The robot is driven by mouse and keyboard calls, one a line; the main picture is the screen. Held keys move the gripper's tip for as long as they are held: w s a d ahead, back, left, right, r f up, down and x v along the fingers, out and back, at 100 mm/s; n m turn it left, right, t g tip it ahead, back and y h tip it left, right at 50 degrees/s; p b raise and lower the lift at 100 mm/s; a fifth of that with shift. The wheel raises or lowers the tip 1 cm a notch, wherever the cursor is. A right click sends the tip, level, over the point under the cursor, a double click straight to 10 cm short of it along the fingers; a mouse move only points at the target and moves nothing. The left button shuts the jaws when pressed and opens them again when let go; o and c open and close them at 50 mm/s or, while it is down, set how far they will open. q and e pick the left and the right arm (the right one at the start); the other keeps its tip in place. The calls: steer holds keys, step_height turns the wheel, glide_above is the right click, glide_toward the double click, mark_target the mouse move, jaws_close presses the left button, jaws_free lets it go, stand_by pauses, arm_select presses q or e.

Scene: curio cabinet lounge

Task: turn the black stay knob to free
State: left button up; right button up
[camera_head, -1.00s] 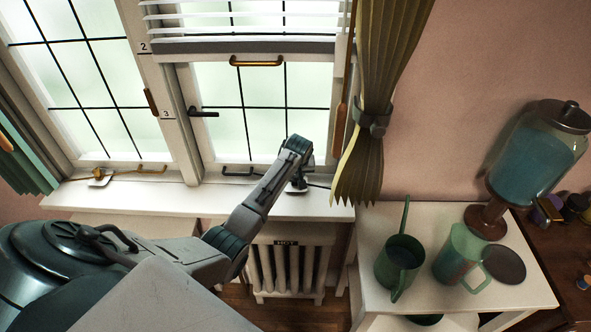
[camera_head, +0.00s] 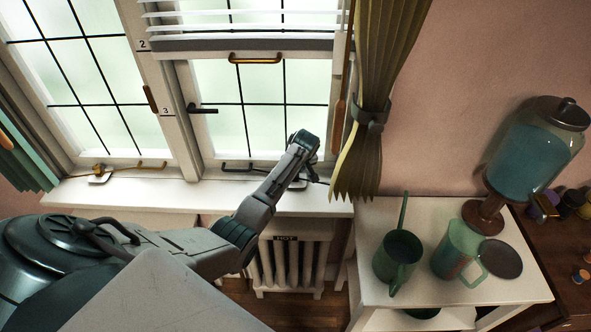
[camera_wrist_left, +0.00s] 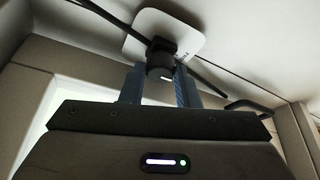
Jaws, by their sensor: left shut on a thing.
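The black stay knob (camera_wrist_left: 160,62) sits on a white plate (camera_wrist_left: 168,32) in the left wrist view. A thin black stay bar (camera_wrist_left: 205,80) runs past it. My left gripper (camera_wrist_left: 160,80) is shut on the knob, with one blue-grey finger on each side. In the head view my left arm reaches the sill below the right window, and its wrist (camera_head: 303,147) hides the knob. My right gripper is not in view.
A second stay with a brass-coloured knob (camera_head: 99,169) is on the left sill. A black window handle (camera_head: 203,109) is above my arm. A curtain (camera_head: 362,150) hangs close to the right. A white side table (camera_head: 450,290) holds a green watering can (camera_head: 398,258) and a jug.

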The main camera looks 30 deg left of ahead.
arm_select(q)
steer(key=o, duration=1)
steer(key=shift+c, duration=0.2)
steer(key=shift+r, duration=0.1)
steer(key=b+v, duration=0.3)
steer(key=v, duration=0.7)
steer(key=shift+r, duration=0.35)
steer(key=shift+s, duration=0.1)
